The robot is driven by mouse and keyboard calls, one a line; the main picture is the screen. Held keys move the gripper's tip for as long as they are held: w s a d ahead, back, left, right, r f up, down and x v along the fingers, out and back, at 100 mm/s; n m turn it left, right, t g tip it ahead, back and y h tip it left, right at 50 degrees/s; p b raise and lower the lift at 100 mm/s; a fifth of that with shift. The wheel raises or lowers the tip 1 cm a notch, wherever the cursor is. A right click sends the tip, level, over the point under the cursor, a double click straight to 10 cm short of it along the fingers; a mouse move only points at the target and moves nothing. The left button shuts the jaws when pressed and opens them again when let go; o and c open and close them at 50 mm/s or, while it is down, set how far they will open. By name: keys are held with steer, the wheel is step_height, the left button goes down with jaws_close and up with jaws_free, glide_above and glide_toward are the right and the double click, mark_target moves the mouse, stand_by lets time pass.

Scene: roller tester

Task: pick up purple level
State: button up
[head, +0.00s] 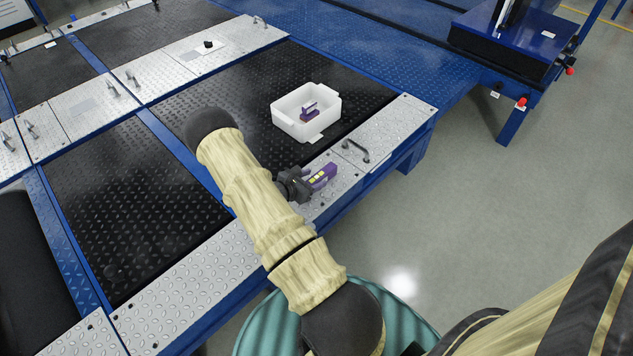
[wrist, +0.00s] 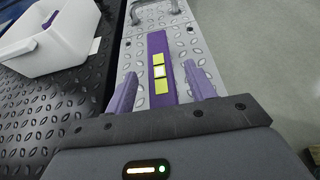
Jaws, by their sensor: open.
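The purple level (head: 323,177) lies on the diamond-plate metal edge strip of the tester. It has yellow patches and a pale square in its middle, and it also shows in the wrist view (wrist: 158,52). My gripper (head: 308,182) is open at the level. In the wrist view its two purple fingers (wrist: 163,92) stand one on each side of the level's near end, with visible gaps to it. The level's nearest end is hidden behind the gripper body.
A white bin (head: 280,118) holding a small purple and white object (head: 309,112) stands on the black plate beyond the level. A metal handle (head: 356,151) sits on the strip just past the level. Grey floor lies open to the right.

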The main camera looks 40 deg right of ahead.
mark_target(312, 181)
jaws_close()
steer(key=shift+r, duration=0.1)
step_height(312, 181, up, 10)
steer(key=p, duration=0.3)
stand_by(0.6)
